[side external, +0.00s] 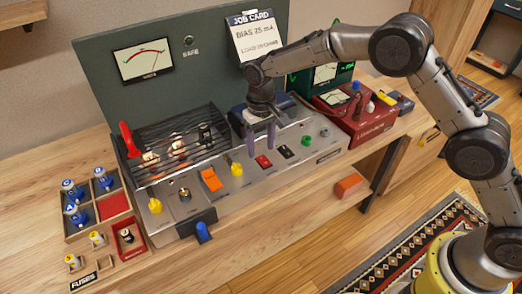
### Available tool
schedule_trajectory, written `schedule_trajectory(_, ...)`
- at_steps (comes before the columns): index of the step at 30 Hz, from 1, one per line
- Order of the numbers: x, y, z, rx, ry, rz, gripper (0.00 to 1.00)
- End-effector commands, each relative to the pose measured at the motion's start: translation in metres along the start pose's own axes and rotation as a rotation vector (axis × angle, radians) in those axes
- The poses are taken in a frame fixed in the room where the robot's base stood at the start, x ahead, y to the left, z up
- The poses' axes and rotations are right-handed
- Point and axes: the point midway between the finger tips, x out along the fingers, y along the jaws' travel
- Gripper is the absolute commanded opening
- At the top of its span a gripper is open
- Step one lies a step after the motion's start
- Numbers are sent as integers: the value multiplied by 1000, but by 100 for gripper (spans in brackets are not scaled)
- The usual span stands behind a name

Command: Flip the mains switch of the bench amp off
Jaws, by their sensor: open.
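The bench amp (330,146) stands on the wooden bench with a sloped grey control panel along its front. On the panel are an orange rocker switch (211,180), a red switch (264,161) and a black switch (286,152). The panel labels are too small to read, so I cannot tell which is the mains switch. My gripper (261,142) points down with its fingers apart and nothing between them. It appears above the panel, just behind the red switch in the picture; the exact height gap is unclear. The orange switch is to its lower left.
A black grille with glowing tubes (178,150) and a red lever (130,140) lie left of my gripper. Yellow knobs (155,205) flank the orange switch. A red box (355,115) stands right.

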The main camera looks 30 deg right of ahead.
Motion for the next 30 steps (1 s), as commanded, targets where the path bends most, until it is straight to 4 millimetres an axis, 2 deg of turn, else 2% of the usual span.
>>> schedule_trajectory(3,15,0,0,0,-2,1,60)
schedule_trajectory(6,21,0,0,0,-1,0,60)
schedule_trajectory(17,24,0,0,0,1,0,58)
schedule_trajectory(26,24,0,0,0,1,0,4)
schedule_trajectory(27,24,0,0,0,1,0,0)
schedule_trajectory(30,24,0,0,0,1,0,0)
